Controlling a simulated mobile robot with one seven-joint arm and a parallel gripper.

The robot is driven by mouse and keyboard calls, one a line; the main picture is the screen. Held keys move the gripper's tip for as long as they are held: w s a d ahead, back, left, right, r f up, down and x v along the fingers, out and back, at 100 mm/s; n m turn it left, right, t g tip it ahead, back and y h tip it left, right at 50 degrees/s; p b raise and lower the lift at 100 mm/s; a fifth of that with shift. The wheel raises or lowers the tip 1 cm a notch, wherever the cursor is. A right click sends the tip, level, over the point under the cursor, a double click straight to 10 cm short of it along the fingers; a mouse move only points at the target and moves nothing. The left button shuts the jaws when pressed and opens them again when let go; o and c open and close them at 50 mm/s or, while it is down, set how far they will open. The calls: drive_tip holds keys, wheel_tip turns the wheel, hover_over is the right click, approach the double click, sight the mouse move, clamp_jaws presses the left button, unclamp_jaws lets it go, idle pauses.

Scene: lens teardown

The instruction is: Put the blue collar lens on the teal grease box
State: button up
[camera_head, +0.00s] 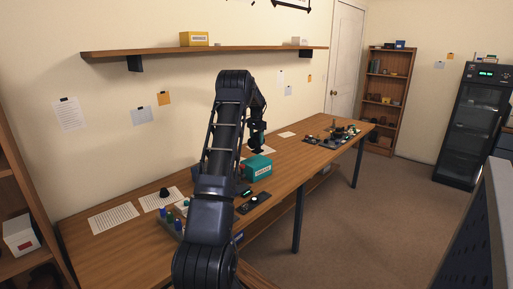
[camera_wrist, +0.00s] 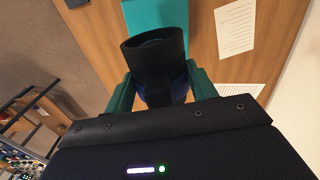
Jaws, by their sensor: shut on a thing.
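The blue collar lens (camera_wrist: 152,62) is a black ribbed barrel with a dark blue band low on it, between the green fingers of my gripper (camera_wrist: 163,88). My gripper is shut on it. The teal grease box (camera_head: 257,169) stands on the workbench in the head view, and my gripper (camera_head: 257,146) is above it. In the wrist view the teal box (camera_wrist: 143,14) shows partly behind the lens, which hides some of it. In the head view the lens is too dark and small to tell from my gripper. I cannot tell whether lens and box touch.
The wooden workbench (camera_head: 290,160) carries several papers, a dark device (camera_head: 254,203) in front of the box, small coloured bottles (camera_head: 176,218) at the left and dark parts (camera_head: 335,136) at the far end. A wall shelf (camera_head: 250,50) runs above the bench.

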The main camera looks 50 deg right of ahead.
sight(257, 146)
drive_tip(key=shift+f, duration=2.5)
drive_tip(key=shift+f, duration=0.15)
drive_tip(key=o, duration=1.3)
wheel_tip(257, 146, up, 12)
drive_tip(key=shift+r, duration=0.15)
